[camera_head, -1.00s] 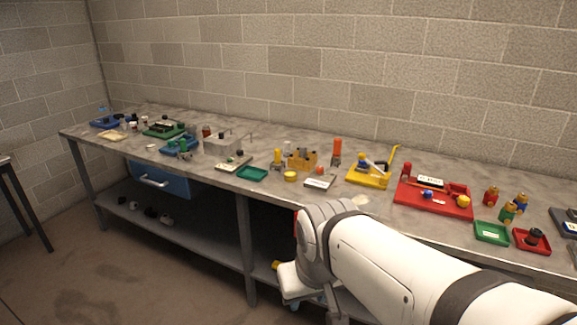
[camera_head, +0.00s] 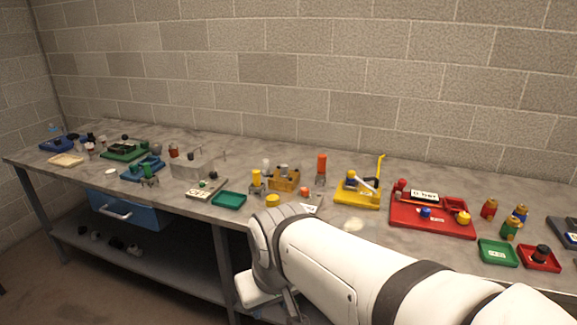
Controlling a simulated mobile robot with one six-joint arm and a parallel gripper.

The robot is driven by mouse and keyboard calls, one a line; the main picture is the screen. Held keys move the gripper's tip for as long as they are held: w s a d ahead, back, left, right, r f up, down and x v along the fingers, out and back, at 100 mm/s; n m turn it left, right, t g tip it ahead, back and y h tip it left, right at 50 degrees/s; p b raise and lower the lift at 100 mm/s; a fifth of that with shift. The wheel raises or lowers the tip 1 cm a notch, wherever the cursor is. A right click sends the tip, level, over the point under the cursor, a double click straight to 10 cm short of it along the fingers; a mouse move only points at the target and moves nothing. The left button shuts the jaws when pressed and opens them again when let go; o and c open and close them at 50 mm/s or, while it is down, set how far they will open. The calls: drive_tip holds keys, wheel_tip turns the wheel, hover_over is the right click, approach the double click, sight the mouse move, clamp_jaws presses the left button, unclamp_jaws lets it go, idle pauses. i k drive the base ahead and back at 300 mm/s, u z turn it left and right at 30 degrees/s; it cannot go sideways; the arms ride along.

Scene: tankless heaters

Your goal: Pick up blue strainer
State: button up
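I cannot tell for sure which thing is the blue strainer. A small blue round piece (camera_head: 426,212) sits in the red tray (camera_head: 400,219) on the right half of the bench. All are too small to identify. My white arm reaches in from the lower right, its wrist in front of the bench edge. The gripper's fingers are hidden or too dark to make out below the wrist, so its opening does not show.
The long grey bench (camera_head: 352,223) runs along a block wall. Green (camera_head: 229,200), yellow (camera_head: 357,198) and small red (camera_head: 538,258) trays stand on it. A blue drawer (camera_head: 124,211) hangs below, above a lower shelf (camera_head: 135,262) with dark and pale pieces.

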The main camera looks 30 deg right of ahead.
sight(351, 182)
drive_tip(key=z, duration=0.4)
drive_tip(key=i, duration=1.1)
drive_tip(key=z, duration=0.95)
drive_tip(key=i, duration=0.3)
drive_tip(key=z, duration=0.2)
